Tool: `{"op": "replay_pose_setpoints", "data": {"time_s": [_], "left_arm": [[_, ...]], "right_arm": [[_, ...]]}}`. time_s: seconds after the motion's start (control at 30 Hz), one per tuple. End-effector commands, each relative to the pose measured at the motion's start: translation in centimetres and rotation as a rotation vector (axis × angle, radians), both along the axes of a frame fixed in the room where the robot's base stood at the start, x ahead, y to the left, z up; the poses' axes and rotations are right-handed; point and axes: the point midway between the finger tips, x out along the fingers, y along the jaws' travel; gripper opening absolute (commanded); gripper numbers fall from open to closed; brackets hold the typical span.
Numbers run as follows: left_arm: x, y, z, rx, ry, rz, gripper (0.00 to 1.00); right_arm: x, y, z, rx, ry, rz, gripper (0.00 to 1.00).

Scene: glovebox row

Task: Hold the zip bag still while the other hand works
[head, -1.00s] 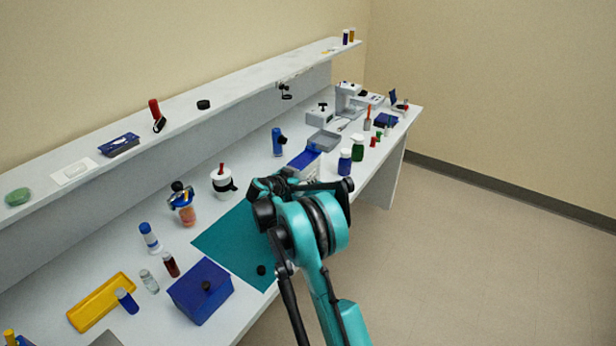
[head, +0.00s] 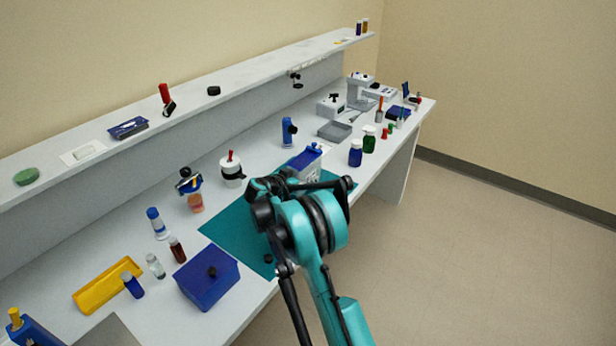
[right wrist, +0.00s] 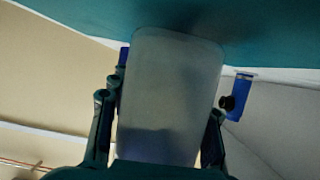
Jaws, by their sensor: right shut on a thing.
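My right gripper (head: 302,182) reaches over the teal mat (head: 232,236) on the bench; its fingers are mostly hidden by my own arm in the head view. In the right wrist view, my right gripper (right wrist: 160,125) has one finger on each side of a pale, translucent, flat zip bag (right wrist: 168,85). It is shut on the bag, whose rounded end points toward the teal surface. In the head view a pale shape with a blue top (head: 304,160) shows just beyond the gripper; I cannot tell whether it belongs to the bag. My left gripper is out of view.
A blue box (head: 206,284) stands near the front edge, left of the mat. A white pot (head: 232,172) and a blue-capped tube (head: 157,222) stand left of the gripper. Blue (head: 356,153) and green (head: 369,140) bottles stand to its right. A shelf runs behind.

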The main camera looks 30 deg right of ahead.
Motion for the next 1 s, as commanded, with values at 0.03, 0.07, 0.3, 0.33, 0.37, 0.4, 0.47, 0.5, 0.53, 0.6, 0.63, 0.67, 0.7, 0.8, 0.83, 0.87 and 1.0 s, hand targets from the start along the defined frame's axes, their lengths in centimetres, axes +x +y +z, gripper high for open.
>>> {"op": "replay_pose_setpoints", "data": {"time_s": [0.03, 0.07, 0.3, 0.33, 0.37, 0.4, 0.47, 0.5, 0.53, 0.6, 0.63, 0.67, 0.7, 0.8, 0.83, 0.87, 1.0], "left_arm": [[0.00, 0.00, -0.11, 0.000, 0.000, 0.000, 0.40], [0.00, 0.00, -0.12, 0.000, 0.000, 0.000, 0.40], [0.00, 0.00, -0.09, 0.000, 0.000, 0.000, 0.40], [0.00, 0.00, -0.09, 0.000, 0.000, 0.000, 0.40], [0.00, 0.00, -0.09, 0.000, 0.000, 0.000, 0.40], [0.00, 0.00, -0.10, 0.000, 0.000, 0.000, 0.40], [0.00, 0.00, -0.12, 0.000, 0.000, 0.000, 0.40], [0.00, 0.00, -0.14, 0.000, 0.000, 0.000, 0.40], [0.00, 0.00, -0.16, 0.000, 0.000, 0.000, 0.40], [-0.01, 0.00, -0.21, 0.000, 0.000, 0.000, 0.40], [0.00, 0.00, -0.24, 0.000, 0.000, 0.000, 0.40], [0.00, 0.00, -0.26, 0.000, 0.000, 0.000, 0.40], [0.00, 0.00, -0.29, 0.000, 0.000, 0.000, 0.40], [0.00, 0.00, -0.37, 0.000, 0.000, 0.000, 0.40], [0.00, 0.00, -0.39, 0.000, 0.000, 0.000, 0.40], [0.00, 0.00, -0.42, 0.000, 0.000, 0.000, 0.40], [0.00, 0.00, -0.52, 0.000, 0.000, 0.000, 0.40]], "right_arm": [[0.02, 0.10, -0.14, 0.000, 0.000, 0.000, 0.14], [0.02, 0.13, -0.15, 0.000, 0.000, 0.000, 0.14], [0.02, 0.14, -0.12, 0.000, 0.000, 0.000, 0.14], [0.01, 0.14, -0.12, 0.000, 0.000, 0.000, 0.14], [0.01, 0.14, -0.12, 0.000, 0.000, 0.000, 0.14], [0.02, 0.15, -0.13, 0.000, 0.000, 0.000, 0.14], [0.02, 0.16, -0.17, 0.000, 0.000, 0.000, 0.14], [0.03, 0.20, -0.19, 0.000, 0.000, 0.000, 0.14], [0.03, 0.22, -0.21, 0.000, 0.000, 0.000, 0.14], [0.04, 0.29, -0.28, 0.000, 0.000, 0.000, 0.14], [0.05, 0.33, -0.31, 0.000, 0.000, 0.000, 0.14], [0.06, 0.37, -0.34, 0.000, 0.000, 0.000, 0.14], [0.06, 0.41, -0.38, 0.000, 0.000, 0.000, 0.14], [0.08, 0.54, -0.49, 0.000, 0.000, 0.000, 0.14], [0.08, 0.58, -0.52, 0.000, 0.000, 0.000, 0.14], [0.09, 0.62, -0.55, 0.000, 0.000, 0.000, 0.14], [0.11, 0.78, -0.68, 0.000, 0.000, 0.000, 0.14]]}}
